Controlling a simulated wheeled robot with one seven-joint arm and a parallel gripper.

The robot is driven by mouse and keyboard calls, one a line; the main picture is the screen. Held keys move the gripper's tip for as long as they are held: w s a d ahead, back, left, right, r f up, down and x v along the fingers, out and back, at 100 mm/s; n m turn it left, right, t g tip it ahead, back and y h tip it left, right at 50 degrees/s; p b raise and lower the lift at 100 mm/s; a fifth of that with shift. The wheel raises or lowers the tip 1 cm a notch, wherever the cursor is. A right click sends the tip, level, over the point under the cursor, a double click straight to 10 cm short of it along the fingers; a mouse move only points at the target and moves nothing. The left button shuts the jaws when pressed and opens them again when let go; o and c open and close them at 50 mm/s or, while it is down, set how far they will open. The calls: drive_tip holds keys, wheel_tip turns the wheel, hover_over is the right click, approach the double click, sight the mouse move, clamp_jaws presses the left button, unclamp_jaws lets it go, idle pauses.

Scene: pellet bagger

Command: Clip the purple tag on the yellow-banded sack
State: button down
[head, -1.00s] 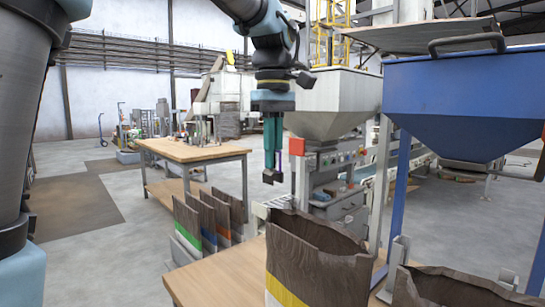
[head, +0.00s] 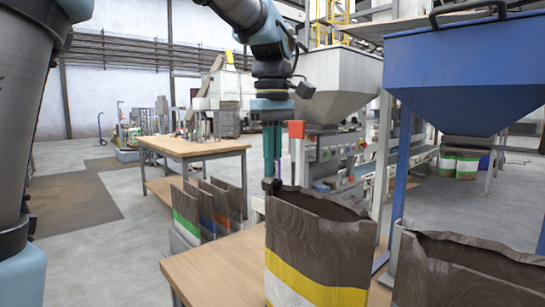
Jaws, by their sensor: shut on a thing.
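The yellow-banded sack (head: 318,238) is a dark brown, open-topped sack standing on a wooden table, with a yellow band above a white one. My gripper (head: 271,186) points down at the sack's upper left corner, its dark tips at about rim height. Its teal fingers are shut on the purple tag (head: 279,143), of which only a thin strip shows beside them. The lower end of the tag is hidden, and I cannot tell whether the tips touch the sack.
Another open brown sack (head: 465,272) stands at the right front. Flat sacks with green, orange and blue bands (head: 188,208) stand at the left. A blue hopper (head: 455,85) hangs over the right side. The wooden tabletop (head: 215,270) is bare left of the yellow-banded sack.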

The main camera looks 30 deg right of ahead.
drive_tip(key=shift+s+a+f, duration=0.1)
drive_tip(key=shift+f, duration=0.75)
idle(0.7)
drive_tip(key=c, duration=1.2)
unclamp_jaws()
drive_tip(key=shift+o, duration=1)
drive_tip(key=shift+r, duration=0.15)
drive_tip(key=shift+o, duration=0.4)
drive_tip(key=shift+r, duration=0.4)
wheel_tip(320, 180, up, 10)
drive_tip(key=shift+r, duration=0.25)
